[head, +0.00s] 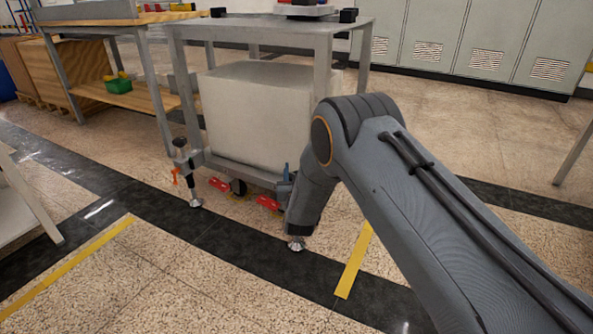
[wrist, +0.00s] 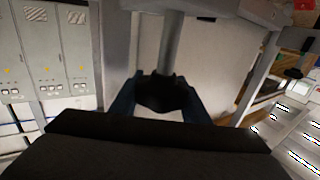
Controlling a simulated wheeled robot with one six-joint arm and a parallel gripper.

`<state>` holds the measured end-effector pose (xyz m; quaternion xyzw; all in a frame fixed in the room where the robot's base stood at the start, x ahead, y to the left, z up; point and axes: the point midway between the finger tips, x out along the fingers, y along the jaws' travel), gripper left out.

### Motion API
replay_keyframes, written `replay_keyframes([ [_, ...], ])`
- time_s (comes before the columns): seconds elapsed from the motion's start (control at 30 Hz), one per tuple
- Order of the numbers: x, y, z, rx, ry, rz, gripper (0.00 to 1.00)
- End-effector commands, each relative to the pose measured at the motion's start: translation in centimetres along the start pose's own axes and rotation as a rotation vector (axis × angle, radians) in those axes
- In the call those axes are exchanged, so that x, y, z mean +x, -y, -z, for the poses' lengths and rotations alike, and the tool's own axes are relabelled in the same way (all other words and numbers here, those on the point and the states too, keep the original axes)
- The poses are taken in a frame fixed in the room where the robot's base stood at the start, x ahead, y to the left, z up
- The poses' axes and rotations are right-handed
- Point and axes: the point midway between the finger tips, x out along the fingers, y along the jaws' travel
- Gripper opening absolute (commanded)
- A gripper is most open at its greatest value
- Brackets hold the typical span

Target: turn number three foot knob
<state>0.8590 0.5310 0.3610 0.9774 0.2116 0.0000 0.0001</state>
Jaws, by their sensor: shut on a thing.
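A dark lobed foot knob (wrist: 163,95) sits on a grey rod (wrist: 172,45) in the wrist view. My gripper (wrist: 160,88) has its blue fingers on either side of the knob, shut on it. In the head view my arm hides this knob and most of the gripper; a bit of blue shows by the cart's front right leg. A levelling foot (head: 296,243) shows on the floor below my wrist. I see no number on either knob.
The grey cart (head: 270,27) carries a large pale block (head: 258,113) on its lower level. Red pedals (head: 268,202) stick out low at its front. A wooden workbench (head: 125,97) stands at the left, lockers (head: 475,45) at the back. The floor before the cart is clear.

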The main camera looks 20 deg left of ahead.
Motion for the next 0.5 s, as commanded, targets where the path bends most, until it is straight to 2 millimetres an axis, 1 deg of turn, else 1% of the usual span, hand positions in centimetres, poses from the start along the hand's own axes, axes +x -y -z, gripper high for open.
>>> replay_keyframes([
  [0.27, -0.06, -0.04, 0.00, 0.001, 0.000, -0.065, 0.20],
  [0.5, -0.14, -0.54, -0.10, 0.002, 0.001, -0.231, 0.20],
])
